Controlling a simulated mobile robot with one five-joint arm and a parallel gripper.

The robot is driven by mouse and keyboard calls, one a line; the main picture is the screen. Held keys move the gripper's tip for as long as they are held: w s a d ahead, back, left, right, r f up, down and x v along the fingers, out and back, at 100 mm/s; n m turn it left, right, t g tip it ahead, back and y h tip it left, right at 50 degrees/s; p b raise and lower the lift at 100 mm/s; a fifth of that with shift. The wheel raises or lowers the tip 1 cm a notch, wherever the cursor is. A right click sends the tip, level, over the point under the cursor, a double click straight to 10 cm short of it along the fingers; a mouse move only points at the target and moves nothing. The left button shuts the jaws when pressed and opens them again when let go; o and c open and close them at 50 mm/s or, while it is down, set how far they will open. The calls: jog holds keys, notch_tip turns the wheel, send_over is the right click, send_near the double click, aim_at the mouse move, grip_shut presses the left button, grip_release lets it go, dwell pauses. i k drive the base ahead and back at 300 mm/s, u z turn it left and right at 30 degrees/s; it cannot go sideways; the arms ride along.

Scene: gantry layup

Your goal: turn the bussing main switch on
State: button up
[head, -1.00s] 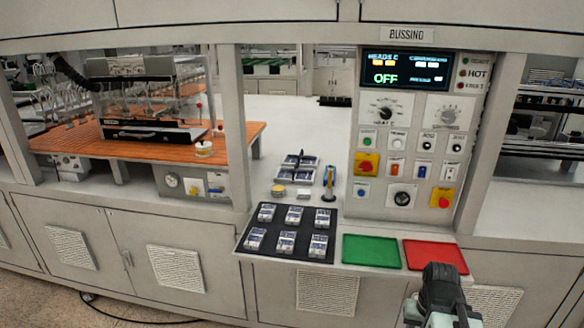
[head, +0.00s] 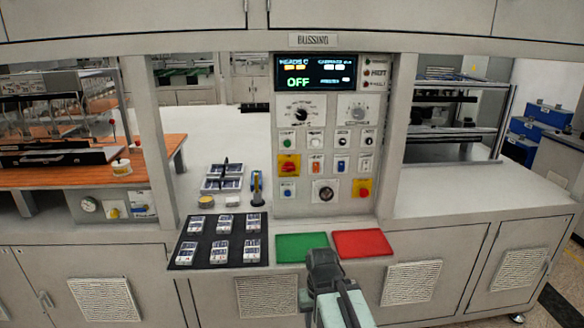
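A yellow plate with a red rotary handle (head: 288,166) sits at the panel's left and looks like the main switch. Its labels are too small to read. My gripper (head: 323,262) is low in front of the panel, over the front edge of the counter between the green and red mats, apart from the switch. Its fingers are seen from behind, so their opening does not show.
Other controls include a yellow-backed red button (head: 362,188), a black knob (head: 326,193) and several small buttons. A green mat (head: 300,246), a red mat (head: 362,242) and a black tray (head: 205,264) with several small modules lie on the counter. Posts flank the panel.

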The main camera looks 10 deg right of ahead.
aim_at(290, 167)
jog(key=u, duration=2.7)
jog(key=k, duration=0.65)
jog(key=z, duration=0.85)
jog(key=i, duration=1)
